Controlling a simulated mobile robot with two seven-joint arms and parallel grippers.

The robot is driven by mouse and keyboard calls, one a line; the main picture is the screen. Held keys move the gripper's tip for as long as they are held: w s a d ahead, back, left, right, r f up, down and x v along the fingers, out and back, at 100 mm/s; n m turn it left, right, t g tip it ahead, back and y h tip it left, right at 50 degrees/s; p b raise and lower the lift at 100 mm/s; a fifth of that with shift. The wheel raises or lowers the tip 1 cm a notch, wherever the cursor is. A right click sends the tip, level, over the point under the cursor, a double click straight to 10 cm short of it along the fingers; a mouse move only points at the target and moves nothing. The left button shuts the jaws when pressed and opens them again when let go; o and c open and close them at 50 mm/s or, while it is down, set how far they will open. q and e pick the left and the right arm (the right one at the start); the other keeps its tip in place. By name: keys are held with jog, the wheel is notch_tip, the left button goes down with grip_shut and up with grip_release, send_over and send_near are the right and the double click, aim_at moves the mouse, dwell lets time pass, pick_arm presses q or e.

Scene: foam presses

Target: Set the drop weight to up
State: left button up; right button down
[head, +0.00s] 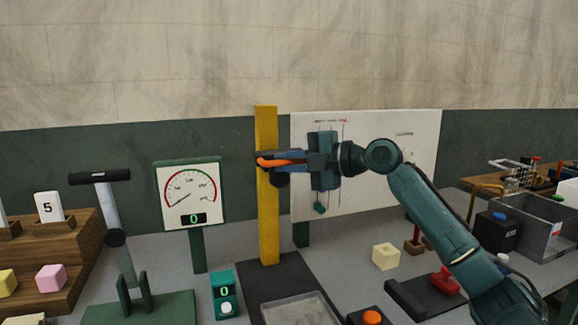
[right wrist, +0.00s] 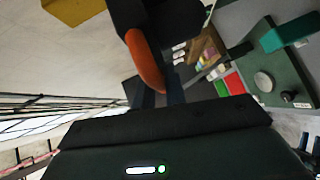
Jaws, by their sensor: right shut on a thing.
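The yellow upright post (head: 266,215) stands on a dark base, with the drop weight on its upper part. The drop weight is mostly hidden behind my gripper; a dark part (head: 281,180) shows just right of the post. In the right wrist view a dark block (right wrist: 160,14) and a curved orange handle (right wrist: 146,62) show close up. My right gripper (head: 270,160) reaches in from the right, high on the post, and is shut on the drop weight at the orange part. My left gripper is not in view.
A dial gauge (head: 190,195) stands left of the post, with a small green counter (head: 225,293) below it. A white panel (head: 400,155) stands behind my right arm. A cream cube (head: 386,256) and a red-handled device (head: 446,281) lie to the right. A tall T-handled stand (head: 112,225) is at left.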

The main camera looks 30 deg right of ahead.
jog(key=shift+d+r, duration=0.15)
jog(key=shift+r, duration=0.5)
jog(key=c, duration=1.5)
grip_release()
jog(key=shift+o, duration=0.2)
jog(key=shift+f, duration=0.2)
